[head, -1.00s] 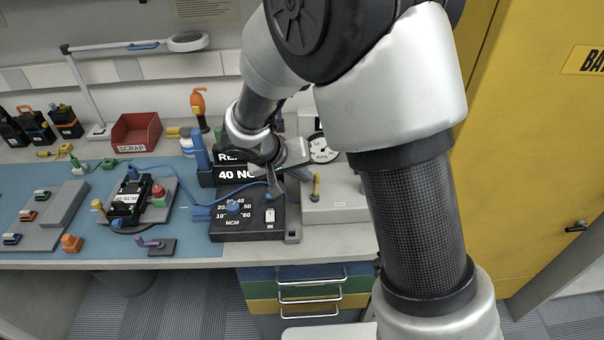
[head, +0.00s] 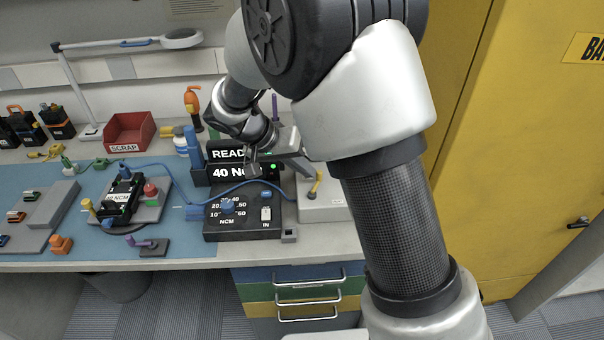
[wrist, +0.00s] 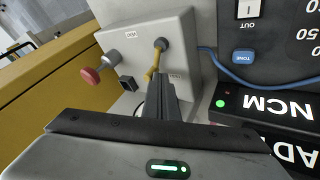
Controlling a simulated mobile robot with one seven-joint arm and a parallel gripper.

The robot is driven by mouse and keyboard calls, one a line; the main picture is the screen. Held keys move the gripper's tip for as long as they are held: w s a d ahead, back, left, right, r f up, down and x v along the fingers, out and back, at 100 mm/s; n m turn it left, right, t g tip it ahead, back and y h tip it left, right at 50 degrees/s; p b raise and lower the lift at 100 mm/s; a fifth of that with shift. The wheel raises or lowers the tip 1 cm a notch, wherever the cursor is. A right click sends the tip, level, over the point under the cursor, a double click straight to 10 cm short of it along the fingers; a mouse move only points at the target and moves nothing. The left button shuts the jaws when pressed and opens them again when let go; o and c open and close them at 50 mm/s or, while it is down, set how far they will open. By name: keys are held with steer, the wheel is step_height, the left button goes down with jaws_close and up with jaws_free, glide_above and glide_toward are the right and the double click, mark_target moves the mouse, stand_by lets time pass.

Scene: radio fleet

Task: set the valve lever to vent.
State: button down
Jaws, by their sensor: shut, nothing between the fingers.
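The valve lever (head: 316,186) is a short yellow handle on a light grey box (head: 322,208) at the right of the bench. In the wrist view the lever (wrist: 154,64) hangs from a dark round pivot on the box face, its free end just beyond my fingertips. My gripper (wrist: 161,82) is shut and empty, its dark fingers together. They overlap the lever's lower end in the picture; I cannot tell whether they touch it. Small labels sit beside the lever, too small to read for certain. In the head view my arm hides part of the box and the fingertips are unclear.
A red knob (wrist: 91,76) sticks out of the box in the wrist view. The black NCM console (head: 246,222) with a blue cable stands left of the box. A yellow cabinet (head: 520,170) rises at the right.

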steer(key=m+g, duration=0.1)
steer(key=d+m+g, duration=0.1)
steer(key=m, duration=0.1)
steer(key=m+g, duration=0.1)
steer(key=shift+w+d+m+h, duration=0.2)
steer(key=shift+d+m+h, duration=0.1)
steer(key=shift+d+m, duration=0.1)
steer(key=m, duration=0.1)
steer(key=d+m+g, duration=0.1)
steer(key=shift+r+m+g+p, duration=0.1)
steer(key=shift+m+g+p, duration=0.2)
steer(key=shift+p, duration=0.1)
steer(key=shift+s+d+m+g+p, duration=0.2)
steer(key=shift+m+g, duration=0.2)
steer(key=shift+m, duration=0.2)
steer(key=shift+s+d+m+g+p, duration=0.1)
steer(key=shift+m+g+p, duration=0.1)
steer(key=shift+m+g, duration=0.3)
steer(key=shift+a, duration=0.1)
steer(key=shift+s+a, duration=0.5)
steer(key=shift+a, duration=0.05)
